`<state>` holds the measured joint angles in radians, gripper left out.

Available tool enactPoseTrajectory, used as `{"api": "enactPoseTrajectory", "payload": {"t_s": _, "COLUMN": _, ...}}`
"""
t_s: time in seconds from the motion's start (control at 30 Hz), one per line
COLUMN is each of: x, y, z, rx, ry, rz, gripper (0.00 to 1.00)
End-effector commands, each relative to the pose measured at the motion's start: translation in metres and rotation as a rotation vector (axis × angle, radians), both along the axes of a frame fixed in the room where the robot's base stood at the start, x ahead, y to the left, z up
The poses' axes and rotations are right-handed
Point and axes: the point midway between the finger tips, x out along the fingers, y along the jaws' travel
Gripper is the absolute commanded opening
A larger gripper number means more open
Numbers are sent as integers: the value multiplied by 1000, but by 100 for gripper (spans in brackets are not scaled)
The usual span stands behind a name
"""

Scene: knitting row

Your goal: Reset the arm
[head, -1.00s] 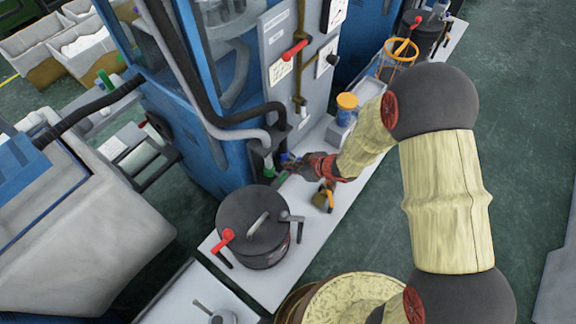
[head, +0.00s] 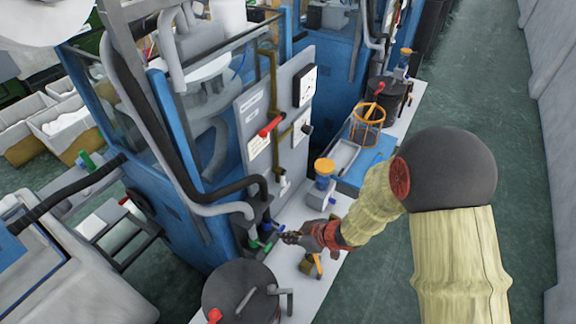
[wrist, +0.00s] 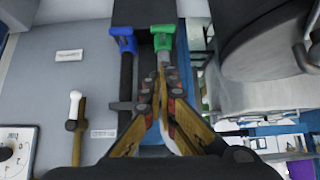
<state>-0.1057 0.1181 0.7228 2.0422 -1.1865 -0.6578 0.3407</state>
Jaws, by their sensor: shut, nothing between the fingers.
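My gripper (head: 292,238) is shut and empty at the end of my yellow-sleeved arm. It is just above the grey bench, beside the foot of the blue machine (head: 185,165). In the wrist view the closed fingers (wrist: 160,82) point at a green handle (wrist: 163,38) on a grey pipe, with a blue handle (wrist: 123,40) on a black pipe to its left. The fingers overlap the green-handled pipe in the picture; I cannot tell if they touch it.
A dark lidded pot (head: 238,290) stands on the bench near side. A jar with an orange lid (head: 324,172), a blue tray (head: 362,172) and an orange wire basket (head: 367,125) stand farther along. A control panel (head: 290,110) rises behind. The floor (head: 450,80) at right is clear.

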Motion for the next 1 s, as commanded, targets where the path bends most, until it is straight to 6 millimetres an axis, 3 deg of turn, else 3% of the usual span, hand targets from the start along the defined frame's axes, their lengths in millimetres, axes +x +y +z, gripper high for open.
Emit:
{"api": "enactPoseTrajectory", "payload": {"t_s": 0.17, "x": 0, "y": -1, "z": -1, "rx": -11, "ry": -4, "rz": 6, "gripper": 0}}
{"api": "enactPoseTrajectory", "payload": {"t_s": 0.27, "x": 1, "y": -16, "z": -12, "rx": -78, "ry": 1, "rz": -6, "gripper": 0}}
{"api": "enactPoseTrajectory", "payload": {"t_s": 0.4, "x": -7, "y": -70, "z": -42, "rx": -270, "ry": 74, "rz": -122, "gripper": 0}}
{"api": "enactPoseTrajectory", "payload": {"t_s": 0.47, "x": -9, "y": -100, "z": -41, "rx": -363, "ry": 107, "rz": -199, "gripper": 0}}
{"api": "enactPoseTrajectory", "payload": {"t_s": 0.6, "x": -21, "y": -166, "z": -7, "rx": -536, "ry": 185, "rz": -403, "gripper": 0}}
{"api": "enactPoseTrajectory", "payload": {"t_s": 0.73, "x": -51, "y": -209, "z": 44, "rx": -614, "ry": 280, "rz": -600, "gripper": 0}}
{"api": "enactPoseTrajectory", "payload": {"t_s": 0.87, "x": -94, "y": -226, "z": 95, "rx": -603, "ry": 381, "rz": -759, "gripper": 0}}
{"api": "enactPoseTrajectory", "payload": {"t_s": 1.0, "x": -140, "y": -221, "z": 140, "rx": -518, "ry": 463, "rz": -874, "gripper": 0}}
